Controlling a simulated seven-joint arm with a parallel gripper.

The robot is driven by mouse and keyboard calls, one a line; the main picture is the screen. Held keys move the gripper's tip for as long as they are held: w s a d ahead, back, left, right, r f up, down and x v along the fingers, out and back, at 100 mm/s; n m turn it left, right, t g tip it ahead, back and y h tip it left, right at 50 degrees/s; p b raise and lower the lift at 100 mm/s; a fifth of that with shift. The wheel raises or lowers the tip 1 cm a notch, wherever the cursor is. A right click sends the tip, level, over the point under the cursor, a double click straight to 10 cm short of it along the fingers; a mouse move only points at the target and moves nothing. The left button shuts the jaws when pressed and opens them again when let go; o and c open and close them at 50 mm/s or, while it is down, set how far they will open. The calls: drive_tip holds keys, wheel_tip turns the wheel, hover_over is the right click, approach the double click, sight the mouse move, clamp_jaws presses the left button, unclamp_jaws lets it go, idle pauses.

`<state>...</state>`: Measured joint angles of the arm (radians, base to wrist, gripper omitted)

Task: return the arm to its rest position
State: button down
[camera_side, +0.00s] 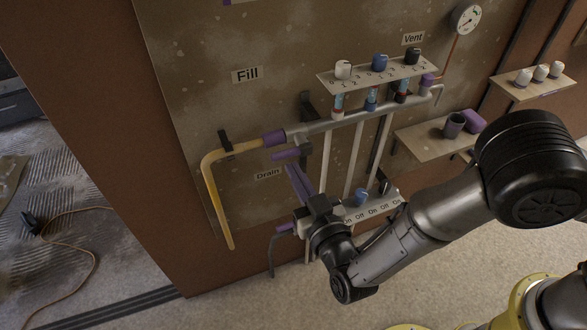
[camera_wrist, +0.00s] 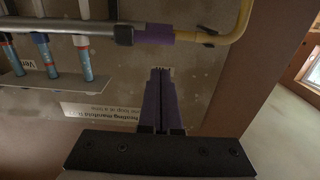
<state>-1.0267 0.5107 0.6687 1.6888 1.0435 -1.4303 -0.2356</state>
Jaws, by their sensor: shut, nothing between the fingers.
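My gripper (camera_side: 292,172) is in front of the plastered panel (camera_side: 195,80), near the Drain label (camera_side: 267,175). Its two purple fingers are shut together with nothing between them. In the wrist view the shut fingers (camera_wrist: 160,76) point at the panel, just below the purple sleeve (camera_wrist: 153,34) where the grey pipe meets the yellow pipe (camera_wrist: 228,38). Whether the fingertips touch anything cannot be told. My arm reaches in from the right in the side view and hides part of the lower On/Off strip (camera_side: 372,210).
A manifold with a grey pipe (camera_side: 350,115) and a numbered shelf (camera_side: 378,73) of knobs stands close to my gripper. The yellow pipe (camera_side: 212,190) bends down at left. A shelf (camera_side: 412,141) holds a purple cup (camera_side: 454,125). The floor (camera_side: 245,300) below is mostly clear.

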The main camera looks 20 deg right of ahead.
idle(0.3)
drive_tip(key=w+d+r+m+t+h, duration=0.1)
drive_tip(key=w+d+r+m+h, duration=0.2)
drive_tip(key=d+r, duration=0.5)
drive_tip(key=w+d+r+m+h, duration=0.25)
drive_tip(key=w+d+r, duration=0.35)
drive_tip(key=r, duration=0.5)
drive_tip(key=s+d+r+y, duration=0.2)
drive_tip(key=d+r, duration=0.4)
drive_tip(key=s+d+r+y, duration=0.2)
drive_tip(key=s+d+r, duration=0.1)
drive_tip(key=d+r, duration=0.35)
drive_tip(key=s+d+f+n+g+y, duration=0.1)
drive_tip(key=s+d+n+g+y, duration=0.25)
drive_tip(key=s, duration=0.75)
drive_tip(key=s+d+f+n+g+h, duration=0.2)
drive_tip(key=s+f+g, duration=0.8)
drive_tip(key=s+f, duration=0.6)
drive_tip(key=shift+s+d+f, duration=0.15)
drive_tip(key=shift+s+f, duration=0.2)
drive_tip(key=shift+s, duration=0.8)
